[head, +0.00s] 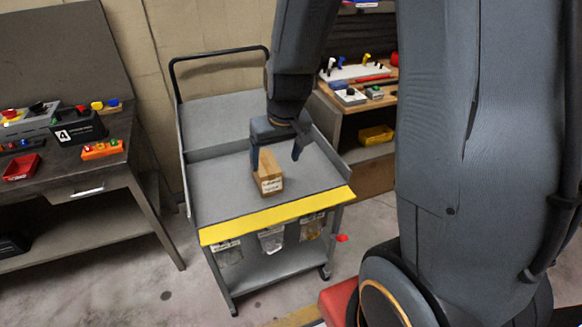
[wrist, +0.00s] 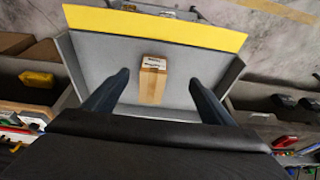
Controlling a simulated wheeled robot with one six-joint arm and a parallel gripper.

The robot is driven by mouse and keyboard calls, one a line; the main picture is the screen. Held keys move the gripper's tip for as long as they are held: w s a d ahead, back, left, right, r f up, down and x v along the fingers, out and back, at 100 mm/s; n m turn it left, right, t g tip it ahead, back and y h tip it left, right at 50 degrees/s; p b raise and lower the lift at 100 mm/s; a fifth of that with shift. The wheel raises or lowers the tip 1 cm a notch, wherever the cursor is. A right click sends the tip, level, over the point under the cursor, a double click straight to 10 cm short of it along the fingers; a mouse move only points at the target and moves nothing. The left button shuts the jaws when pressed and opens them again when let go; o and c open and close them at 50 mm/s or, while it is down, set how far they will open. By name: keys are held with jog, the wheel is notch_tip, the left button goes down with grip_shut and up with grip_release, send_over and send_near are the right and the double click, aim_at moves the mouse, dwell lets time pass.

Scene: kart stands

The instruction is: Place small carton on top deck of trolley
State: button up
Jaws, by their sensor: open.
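The small carton (head: 268,174) is a brown box with a white printed label. It stands on the grey top deck of the trolley (head: 222,195), near the yellow front edge. In the wrist view the carton (wrist: 152,82) lies on the deck (wrist: 205,65), ahead of and between the two fingers. My gripper (head: 276,158) is open over the carton, with its dark blue fingers spread apart. In the wrist view my gripper (wrist: 157,82) shows a gap between each finger and the carton. The carton's underside is hidden.
A dark workbench (head: 90,165) with several button boxes and a red tray (head: 21,167) stands at left. A wooden shelf unit with a yellow bin (head: 376,135) stands behind at right. The trolley's handle (head: 215,53) rises at the back. Deck space beside the carton is clear.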

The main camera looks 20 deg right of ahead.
jog(key=s+r+g, duration=0.1)
jog(key=s+r, duration=0.3)
jog(key=s, duration=0.6)
jog(key=shift+s+d+r, duration=0.25)
jog(key=shift+s+d, duration=0.1)
jog(key=shift+f, duration=0.1)
notch_tip(320, 180, down, 8)
jog(key=g+b, duration=0.1)
jog(key=b, duration=0.6)
